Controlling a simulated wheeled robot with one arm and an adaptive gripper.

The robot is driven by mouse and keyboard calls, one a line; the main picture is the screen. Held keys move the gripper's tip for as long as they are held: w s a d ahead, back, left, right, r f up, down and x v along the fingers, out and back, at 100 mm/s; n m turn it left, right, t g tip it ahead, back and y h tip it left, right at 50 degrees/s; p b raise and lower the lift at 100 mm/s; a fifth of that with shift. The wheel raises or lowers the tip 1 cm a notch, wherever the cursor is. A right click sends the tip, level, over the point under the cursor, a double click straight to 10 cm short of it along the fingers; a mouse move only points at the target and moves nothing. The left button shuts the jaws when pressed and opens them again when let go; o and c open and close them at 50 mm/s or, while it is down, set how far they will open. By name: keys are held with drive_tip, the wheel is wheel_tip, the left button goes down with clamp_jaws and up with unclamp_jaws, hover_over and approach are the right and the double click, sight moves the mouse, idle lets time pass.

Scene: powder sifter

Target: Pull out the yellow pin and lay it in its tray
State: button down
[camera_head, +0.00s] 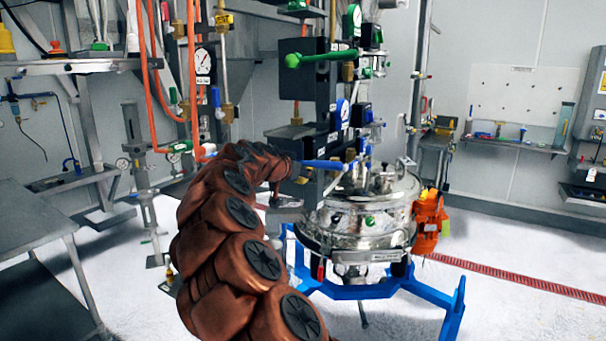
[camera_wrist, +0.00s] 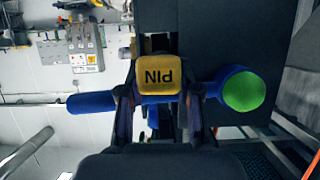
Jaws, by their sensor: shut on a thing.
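The yellow pin (camera_wrist: 158,77) shows in the wrist view as a square yellow head with the letters PIN, upside down. My gripper (camera_wrist: 158,97) has a dark finger on each side of it and is shut on it. A blue bar (camera_wrist: 90,102) with a green round end (camera_wrist: 243,92) runs sideways behind the fingers. Whether the pin is still in its seat cannot be told. In the head view my arm reaches to the black column, and the pin and my fingers are not discernible. I cannot make out the pin's tray.
The steel sifter vessel (camera_head: 357,222) stands on a blue frame (camera_head: 377,290), with an orange unit (camera_head: 428,222) on its right. A black column with valves (camera_head: 313,110) rises beside it. A wall shelf (camera_head: 515,147) holds small items. A grey table (camera_head: 33,218) is at left.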

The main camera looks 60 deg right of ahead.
drive_tip(key=shift+a+b, duration=1.9)
drive_tip(key=shift+a, duration=0.1)
idle(0.5)
drive_tip(key=shift+s+a+b, duration=0.2)
drive_tip(key=shift+a+b, duration=1.65)
drive_tip(key=shift+a, duration=0.7)
idle(0.4)
drive_tip(key=a+b, duration=0.3)
drive_tip(key=a, duration=0.2)
drive_tip(key=shift+s+a, duration=0.1)
drive_tip(key=shift+a, duration=0.3)
idle(0.5)
drive_tip(key=shift+r, duration=0.1)
